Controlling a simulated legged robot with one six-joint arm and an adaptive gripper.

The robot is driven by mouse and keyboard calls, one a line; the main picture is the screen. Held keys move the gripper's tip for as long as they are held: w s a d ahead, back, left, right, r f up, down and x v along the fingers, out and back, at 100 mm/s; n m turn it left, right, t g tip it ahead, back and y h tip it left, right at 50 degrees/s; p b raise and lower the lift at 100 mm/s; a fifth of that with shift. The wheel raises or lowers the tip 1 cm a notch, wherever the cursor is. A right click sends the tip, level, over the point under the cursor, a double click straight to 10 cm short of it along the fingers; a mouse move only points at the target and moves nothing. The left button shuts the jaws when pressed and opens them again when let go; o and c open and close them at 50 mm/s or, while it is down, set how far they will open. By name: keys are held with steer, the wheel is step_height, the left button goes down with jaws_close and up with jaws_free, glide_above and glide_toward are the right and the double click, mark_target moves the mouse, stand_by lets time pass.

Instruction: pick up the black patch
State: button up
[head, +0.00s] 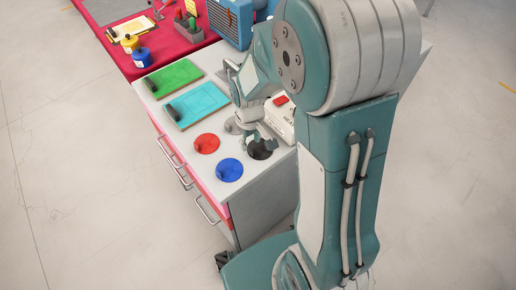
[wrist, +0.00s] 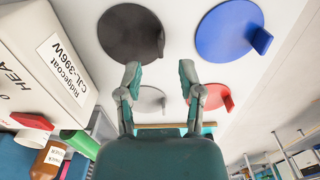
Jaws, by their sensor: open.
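The black patch (head: 264,151) is a round dark disc lying flat on the white cabinet top. In the wrist view the black patch (wrist: 124,34) shows almost whole, with an upright tab at its right edge. My gripper (wrist: 160,70) is open and empty, its two fingers apart. The patch's tab appears between and just beyond the fingertips in that view; I cannot tell the exact gap. In the head view my gripper (head: 254,134) is over the cabinet top beside the black patch and partly covers it.
A blue patch (head: 230,170), a red patch (head: 207,143) and a grey patch (wrist: 151,100) lie close by. A white labelled box (wrist: 52,60) stands right beside the black patch. Green (head: 174,77) and cyan (head: 197,104) boards lie farther back. The cabinet's front edge is near.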

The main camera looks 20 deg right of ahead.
mark_target(251, 150)
step_height(251, 150, down, 5)
steer(key=shift+r, duration=0.1)
jaws_close()
